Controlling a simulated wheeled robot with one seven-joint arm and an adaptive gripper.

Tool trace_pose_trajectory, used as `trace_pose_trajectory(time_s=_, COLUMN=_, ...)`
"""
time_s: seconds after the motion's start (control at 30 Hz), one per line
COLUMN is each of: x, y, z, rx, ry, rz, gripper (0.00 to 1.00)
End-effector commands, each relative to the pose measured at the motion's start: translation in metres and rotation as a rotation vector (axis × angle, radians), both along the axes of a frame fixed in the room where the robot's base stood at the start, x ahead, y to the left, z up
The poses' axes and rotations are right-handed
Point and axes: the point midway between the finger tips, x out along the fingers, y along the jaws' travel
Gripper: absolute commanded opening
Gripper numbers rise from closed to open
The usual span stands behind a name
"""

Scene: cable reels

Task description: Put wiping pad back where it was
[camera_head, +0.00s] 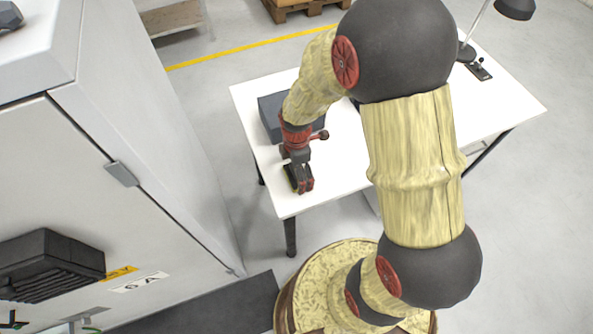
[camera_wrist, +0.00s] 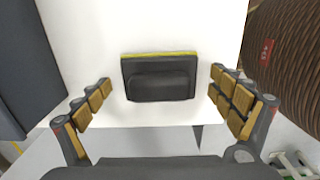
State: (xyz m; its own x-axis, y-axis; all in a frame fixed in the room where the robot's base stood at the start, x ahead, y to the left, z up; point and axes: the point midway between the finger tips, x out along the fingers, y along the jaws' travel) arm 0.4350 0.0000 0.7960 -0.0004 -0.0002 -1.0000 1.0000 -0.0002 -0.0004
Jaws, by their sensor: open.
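The wiping pad (camera_wrist: 160,88) is a dark block with a raised black grip on top and a yellow edge. It lies on the white table (camera_wrist: 85,25) near its edge. My gripper (camera_wrist: 160,86) is open, its fingers on the left and right of the pad, with a gap on each side in the wrist view. In the head view, my gripper (camera_head: 299,183) points down over the near left corner of the table, and it mostly hides the pad there.
A dark grey box (camera_head: 269,116) stands on the table behind my gripper and shows at the left in the wrist view (camera_wrist: 30,65). A black lamp (camera_head: 515,8) is at the far right. A tall grey cabinet (camera_head: 150,130) stands to the left.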

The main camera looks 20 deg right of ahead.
Motion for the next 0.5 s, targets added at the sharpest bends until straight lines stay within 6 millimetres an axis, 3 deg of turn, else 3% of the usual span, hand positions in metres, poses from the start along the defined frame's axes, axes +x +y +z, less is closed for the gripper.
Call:
trace_pose_trajectory(time_s=0.17, x=0.000, y=0.000, z=0.016, rx=0.000, ry=-0.001, rz=0.000, gripper=0.94)
trace_pose_trajectory(time_s=0.5, x=0.001, y=0.000, z=0.085, rx=0.000, ry=-0.003, rz=0.000, gripper=0.94)
